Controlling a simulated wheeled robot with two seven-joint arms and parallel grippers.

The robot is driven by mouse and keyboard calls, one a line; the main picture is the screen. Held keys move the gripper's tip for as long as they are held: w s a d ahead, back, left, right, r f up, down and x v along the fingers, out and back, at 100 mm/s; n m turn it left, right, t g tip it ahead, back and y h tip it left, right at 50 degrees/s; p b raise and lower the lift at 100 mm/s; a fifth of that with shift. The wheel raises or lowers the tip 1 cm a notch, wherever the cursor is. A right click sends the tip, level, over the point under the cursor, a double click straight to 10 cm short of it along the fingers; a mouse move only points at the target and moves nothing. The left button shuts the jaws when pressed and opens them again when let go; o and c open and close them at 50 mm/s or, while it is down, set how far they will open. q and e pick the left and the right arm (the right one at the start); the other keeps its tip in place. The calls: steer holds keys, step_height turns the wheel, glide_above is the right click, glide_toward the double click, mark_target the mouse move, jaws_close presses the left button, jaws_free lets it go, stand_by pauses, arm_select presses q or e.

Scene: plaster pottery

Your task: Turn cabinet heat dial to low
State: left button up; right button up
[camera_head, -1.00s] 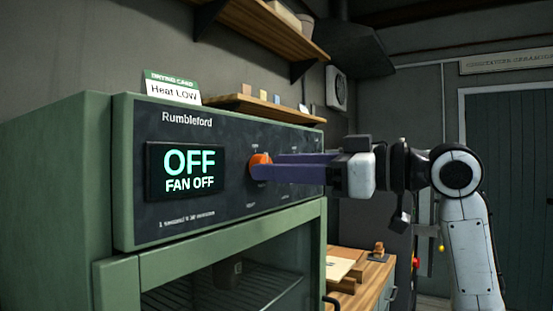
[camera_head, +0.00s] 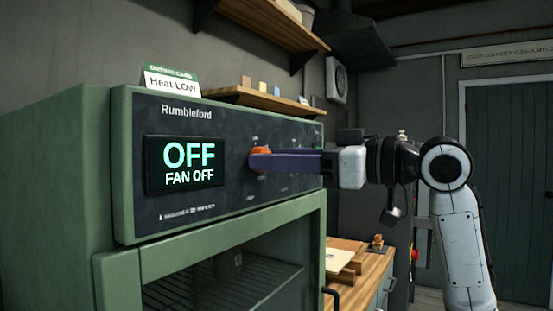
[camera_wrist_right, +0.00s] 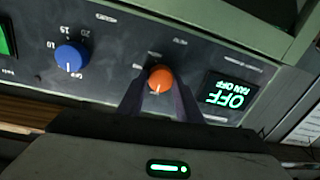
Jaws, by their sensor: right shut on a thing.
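The green drying cabinet (camera_head: 122,170) stands at the left in the head view, with a dark control panel. Its display (camera_head: 186,165) reads OFF and FAN OFF. The orange heat dial (camera_head: 259,153) is right of the display, partly hidden by my gripper. It shows whole in the right wrist view (camera_wrist_right: 160,78), with a pale pointer line toward the picture's bottom. My right gripper (camera_head: 262,160) is shut on the orange dial, its purple fingers at either side of it in the wrist view (camera_wrist_right: 160,95). My left gripper is not in view.
A card (camera_head: 172,82) reading Heat LOW stands on the cabinet top. A blue dial (camera_wrist_right: 71,57) and a green switch (camera_wrist_right: 5,40) sit on the same panel. A wooden counter (camera_head: 368,280) with boards is right of the cabinet. Shelves hang above.

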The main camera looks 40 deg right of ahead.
steer(key=shift+f+m+t+p, duration=0.15)
steer(key=shift+m+p, duration=0.25)
steer(key=shift+m, duration=1.85)
steer(key=shift+m+t+p, duration=0.25)
steer(key=shift+m+p, duration=0.15)
steer(key=shift+m, duration=1.85)
steer(key=o, duration=1)
steer(key=shift+o, duration=0.2)
steer(key=b+v, duration=0.3)
steer(key=v, duration=0.7)
steer(key=shift+s+b, duration=0.15)
steer(key=shift+b, duration=0.2)
